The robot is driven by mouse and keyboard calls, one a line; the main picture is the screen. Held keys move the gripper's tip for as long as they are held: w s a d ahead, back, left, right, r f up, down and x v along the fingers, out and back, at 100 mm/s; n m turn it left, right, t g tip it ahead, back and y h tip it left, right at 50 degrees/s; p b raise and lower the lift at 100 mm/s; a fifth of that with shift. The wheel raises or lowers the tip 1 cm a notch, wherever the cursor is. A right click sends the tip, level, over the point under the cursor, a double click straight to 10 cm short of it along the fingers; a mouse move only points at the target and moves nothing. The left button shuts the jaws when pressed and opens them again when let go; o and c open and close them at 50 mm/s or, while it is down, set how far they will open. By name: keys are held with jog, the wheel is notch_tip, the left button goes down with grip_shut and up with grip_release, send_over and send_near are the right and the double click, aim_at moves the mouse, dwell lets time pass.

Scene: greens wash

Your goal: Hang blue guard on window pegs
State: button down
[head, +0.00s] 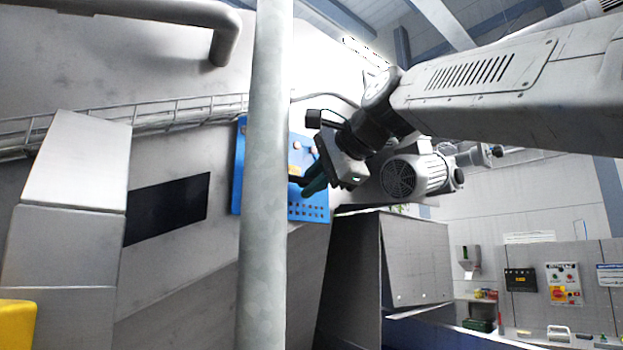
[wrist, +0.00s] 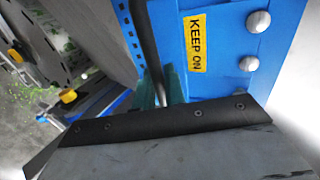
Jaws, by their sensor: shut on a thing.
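The blue guard (head: 318,200) is a flat panel with rows of small holes. In the head view it stands against the machine's sloping front, partly hidden by a grey pole. My gripper (head: 310,184) is at its face, with teal fingers shut on a dark bar-shaped handle. In the wrist view the fingers (wrist: 157,92) close around this bar, beside the guard's yellow KEEP ON label (wrist: 195,43). Two round silver heads, perhaps the pegs (wrist: 258,22), show at the guard's face. Whether the guard hangs on them I cannot tell. The area behind the guard is hidden.
The grey vertical pole (head: 265,180) stands in front of the guard. A dark rectangular panel (head: 167,208) is on the machine to the left. A motor (head: 413,176) is close to the right of my gripper. A wire cable tray (head: 180,112) runs along the machine.

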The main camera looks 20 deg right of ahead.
jog(key=shift+f, duration=0.25)
jog(key=c, duration=1.4)
grip_release()
jog(key=v, duration=0.8)
notch_tip(320, 180, down, 23)
jog(key=s+d+n+g+h, duration=0.2)
jog(key=n+g, duration=0.3)
jog(key=n, duration=0.2)
jog(key=s+f+n+g, duration=0.2)
jog(key=s+f, duration=0.3)
jog(key=f, duration=0.4)
jog(key=s+f+n+g+h, duration=0.1)
jog(key=s+f+n+g, duration=0.1)
jog(key=s+f, duration=0.3)
jog(key=s+f+n+g+h, duration=0.1)
jog(key=s+f, duration=0.5)
jog(key=f, duration=0.7)
jog(key=shift+a+f+n+g, duration=0.2)
jog(key=shift+n+g, duration=0.1)
jog(key=shift+n, duration=0.25)
jog(key=shift+a+f+n+g, duration=0.15)
jog(key=shift+n+g, duration=0.15)
jog(key=shift+n, duration=0.25)
